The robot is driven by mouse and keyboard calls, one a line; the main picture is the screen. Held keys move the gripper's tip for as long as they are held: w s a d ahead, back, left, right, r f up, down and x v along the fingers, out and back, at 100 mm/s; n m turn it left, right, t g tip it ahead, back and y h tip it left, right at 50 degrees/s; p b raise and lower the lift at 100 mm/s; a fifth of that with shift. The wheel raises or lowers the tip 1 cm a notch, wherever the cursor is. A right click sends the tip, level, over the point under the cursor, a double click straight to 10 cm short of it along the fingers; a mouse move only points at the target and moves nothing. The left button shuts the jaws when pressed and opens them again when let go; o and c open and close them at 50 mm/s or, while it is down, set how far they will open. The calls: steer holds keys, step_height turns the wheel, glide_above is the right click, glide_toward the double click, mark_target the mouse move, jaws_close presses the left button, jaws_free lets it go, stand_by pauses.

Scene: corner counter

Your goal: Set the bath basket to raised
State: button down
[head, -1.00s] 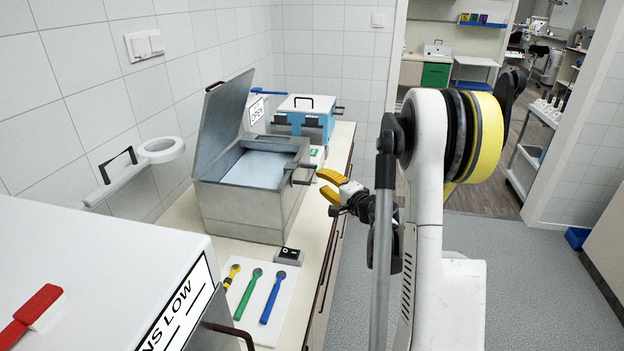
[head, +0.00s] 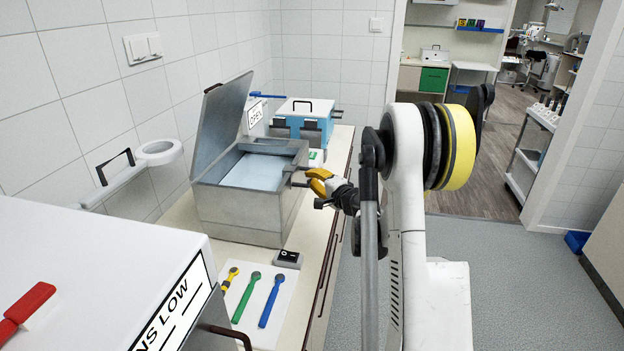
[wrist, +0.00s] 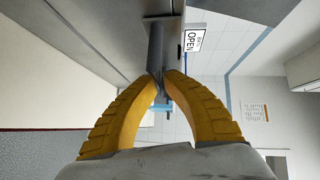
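The bath (head: 240,215) is a grey metal box on the counter with its lid (head: 222,115) standing open. Inside it a pale blue surface (head: 258,168) shows; I cannot make out the basket's height. A dark grey lever handle (head: 300,183) sticks out from the bath's right side, and it also shows in the wrist view (wrist: 156,45). My gripper (head: 311,181) is at this handle's outer end. In the wrist view, its yellow fingertips (wrist: 162,76) are close together with the bar's end between them, seemingly touching it on both sides.
A blue and white box (head: 305,120) stands behind the bath with an OPEN sign (head: 255,115) nearby. In front are a small black switch (head: 288,257) and several coloured tools on a white mat (head: 238,312). A white box (head: 100,270) fills the near left. Floor right of the counter is clear.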

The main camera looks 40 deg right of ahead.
step_height(320, 180, up, 9)
steer(key=p, duration=0.4)
steer(key=shift+f+p, duration=0.15)
steer(key=shift+p, duration=0.2)
steer(key=shift+w+d, duration=0.1)
steer(key=shift+w, duration=0.05)
steer(key=c, duration=1.5)
jaws_free()
steer(key=shift+r, duration=0.25)
steer(key=shift+o, duration=0.2)
steer(key=shift+f, duration=0.1)
steer(key=s+r, duration=0.1)
steer(key=s, duration=1.1)
steer(key=shift+a+r, duration=0.35)
steer(key=shift+a, duration=0.1)
